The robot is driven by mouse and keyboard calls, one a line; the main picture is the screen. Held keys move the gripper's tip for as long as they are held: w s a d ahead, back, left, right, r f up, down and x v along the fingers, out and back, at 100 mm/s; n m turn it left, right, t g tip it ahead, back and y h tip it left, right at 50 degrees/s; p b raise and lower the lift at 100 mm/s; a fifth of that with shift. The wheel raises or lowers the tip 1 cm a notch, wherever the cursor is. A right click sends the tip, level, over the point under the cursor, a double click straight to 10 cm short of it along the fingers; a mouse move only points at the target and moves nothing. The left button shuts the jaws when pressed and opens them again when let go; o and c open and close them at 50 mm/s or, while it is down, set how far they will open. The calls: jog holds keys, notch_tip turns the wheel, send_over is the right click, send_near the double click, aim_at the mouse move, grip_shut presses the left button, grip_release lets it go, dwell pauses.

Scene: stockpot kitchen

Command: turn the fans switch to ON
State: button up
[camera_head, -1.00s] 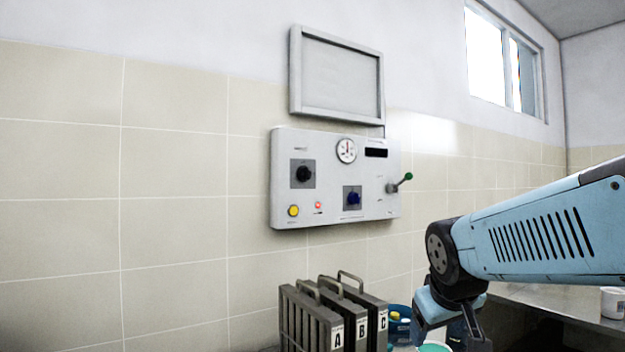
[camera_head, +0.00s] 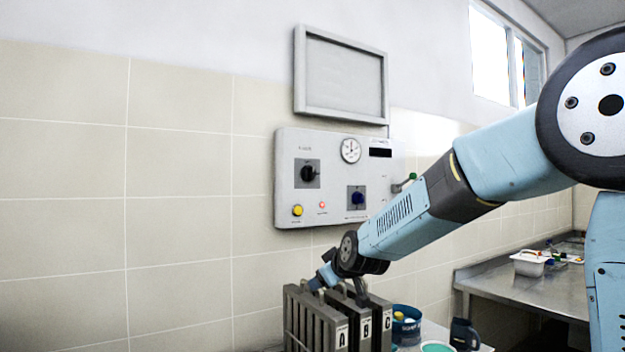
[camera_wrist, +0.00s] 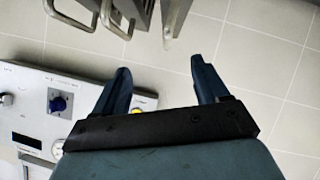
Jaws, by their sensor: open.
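The white control panel (camera_head: 328,187) hangs on the tiled wall. It bears a black rotary knob (camera_head: 308,173) at upper left and a blue rotary knob (camera_head: 357,199) at lower right. The labels are too small to read, so I cannot tell which knob is the fans switch. In the wrist view the panel (camera_wrist: 30,85) appears turned over at left, with the blue knob (camera_wrist: 60,101) visible and the black knob not seen. My gripper (camera_wrist: 160,72) is open and empty, its fingers apart. In the head view it is below the panel, by the lettered plates.
Upright grey plates with handles, lettered A, B and C (camera_head: 387,319), stand below the panel. A blue tub (camera_head: 406,325) and a dark mug (camera_head: 464,334) are to their right. A yellow button (camera_head: 297,210), gauge (camera_head: 350,151) and green-tipped lever (camera_head: 411,177) are on the panel.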

jog(key=w+r+y, duration=0.1)
jog(key=w+a+r+y, duration=0.1)
jog(key=w, duration=0.1)
jog(key=w+a+r+t, duration=0.1)
jog(key=w, duration=0.1)
jog(key=shift+a+n+y, duration=0.2)
jog(key=shift+n+y, duration=0.1)
jog(key=shift+y, duration=0.1)
jog(key=w+r+t+y, duration=0.2)
jog(key=w+r, duration=0.1)
jog(key=r, duration=0.2)
jog(key=m+t+y, duration=0.1)
jog(key=t+y, duration=0.2)
jog(key=t, duration=0.1)
send_near(313, 177)
jog(key=shift+x, duration=4.85)
jog(key=c, duration=1)
jog(key=shift+a+r, duration=0.1)
jog(key=shift+a, duration=0.1)
jog(key=shift+c, duration=0.3)
jog(key=shift+d+m, duration=0.1)
jog(key=shift+m, duration=0.2)
